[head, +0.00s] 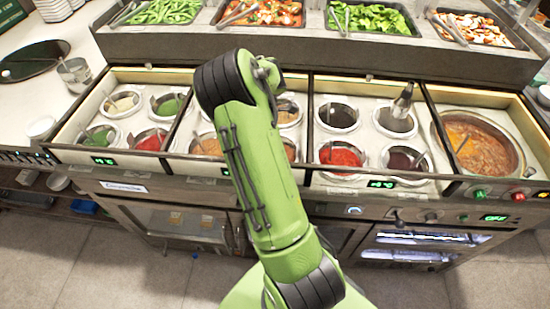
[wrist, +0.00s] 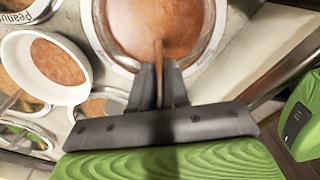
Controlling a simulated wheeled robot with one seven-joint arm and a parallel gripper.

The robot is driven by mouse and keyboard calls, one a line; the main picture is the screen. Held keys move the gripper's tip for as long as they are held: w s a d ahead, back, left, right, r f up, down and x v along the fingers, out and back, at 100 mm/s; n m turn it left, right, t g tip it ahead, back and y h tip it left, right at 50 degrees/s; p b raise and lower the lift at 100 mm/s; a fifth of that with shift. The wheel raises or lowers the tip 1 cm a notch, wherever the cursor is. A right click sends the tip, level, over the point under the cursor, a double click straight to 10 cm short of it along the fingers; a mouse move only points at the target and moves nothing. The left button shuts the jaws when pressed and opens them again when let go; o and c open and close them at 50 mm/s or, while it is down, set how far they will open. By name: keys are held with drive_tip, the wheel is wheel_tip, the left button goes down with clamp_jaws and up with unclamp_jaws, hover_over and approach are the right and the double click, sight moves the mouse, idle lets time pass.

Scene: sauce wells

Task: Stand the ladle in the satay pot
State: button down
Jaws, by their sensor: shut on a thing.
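My gripper (wrist: 160,82) is shut on a thin upright rod, which looks like the ladle's handle (wrist: 158,55). In the wrist view the rod runs toward a round pot (wrist: 214,22) of orange-brown sauce just beyond the fingertips. I cannot tell whether its lower end is in the sauce. This pot's label is not readable, so I cannot tell if it is the satay pot. In the head view my own arm hides the gripper and most of the second section of wells.
A white-rimmed cup (wrist: 75,93) of brown sauce is left of my gripper in the wrist view. A pot rim (wrist: 15,17) there reads "Peanu". A wide soup pot (head: 518,165) is at the right. The raised shelf (head: 300,42) with food trays stands behind the wells.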

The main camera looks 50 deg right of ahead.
drive_tip(key=shift+f+b, duration=0.5)
drive_tip(key=shift+f, duration=0.75)
drive_tip(key=shift+c, duration=2)
unclamp_jaws()
wheel_tip(320, 180, up, 9)
drive_tip(key=p, duration=0.6)
drive_tip(key=shift+r, duration=0.15)
